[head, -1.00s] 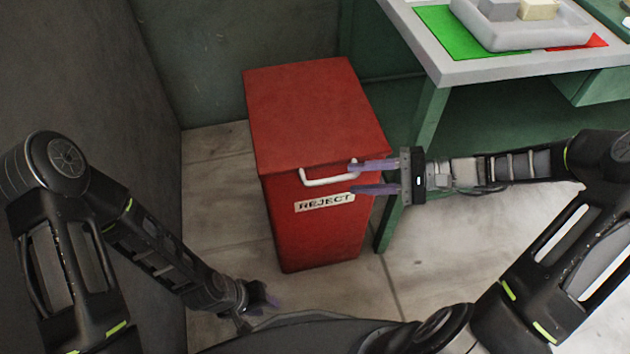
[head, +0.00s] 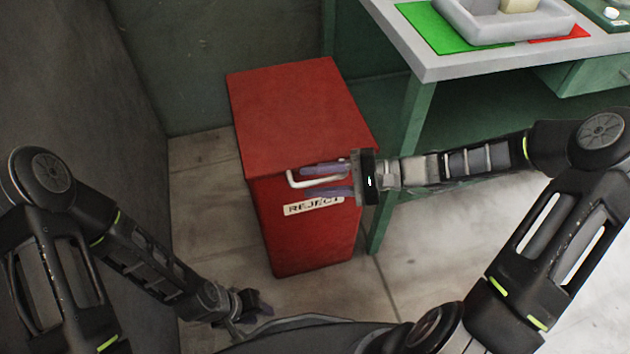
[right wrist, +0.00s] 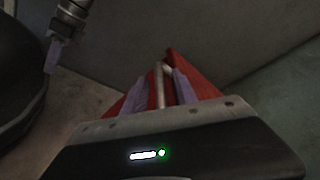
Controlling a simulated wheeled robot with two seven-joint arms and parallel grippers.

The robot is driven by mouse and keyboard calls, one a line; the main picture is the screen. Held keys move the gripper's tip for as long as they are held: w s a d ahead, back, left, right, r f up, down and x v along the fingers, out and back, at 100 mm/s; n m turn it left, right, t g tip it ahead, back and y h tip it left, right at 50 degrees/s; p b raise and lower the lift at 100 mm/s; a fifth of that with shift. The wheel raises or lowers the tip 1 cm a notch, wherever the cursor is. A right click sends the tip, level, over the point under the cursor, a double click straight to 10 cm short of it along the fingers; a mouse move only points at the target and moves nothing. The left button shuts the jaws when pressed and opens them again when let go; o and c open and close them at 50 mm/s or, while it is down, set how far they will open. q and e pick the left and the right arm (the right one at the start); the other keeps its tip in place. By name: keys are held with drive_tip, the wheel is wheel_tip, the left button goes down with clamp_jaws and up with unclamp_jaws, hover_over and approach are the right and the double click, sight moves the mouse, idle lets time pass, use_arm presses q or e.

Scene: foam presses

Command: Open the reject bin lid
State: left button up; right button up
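The red reject bin (head: 310,238) stands on the floor with its red lid (head: 295,110) lying closed on top. A white bar handle (head: 293,180) sits on the lid's front edge, above the REJECT label (head: 300,209). My right gripper (head: 304,181) reaches in from the right, with one purple finger above the bar and one below. In the right wrist view the handle (right wrist: 160,84) runs between the two spread fingers, with gaps visible. My left gripper (head: 262,305) hangs low in front of the bin, apart from it; its finger gap is unclear.
A grey-topped table (head: 455,66) with green legs stands to the right of the bin. It carries a grey tray (head: 500,32), a green mat (head: 435,28) and a red mat (head: 560,33). A dark wall (head: 90,100) rises on the left. The space above the lid is clear.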

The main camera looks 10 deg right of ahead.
drive_tip(key=shift+a, duration=0.2)
drive_tip(key=shift+c, duration=0.2)
clamp_jaws()
idle(1.1)
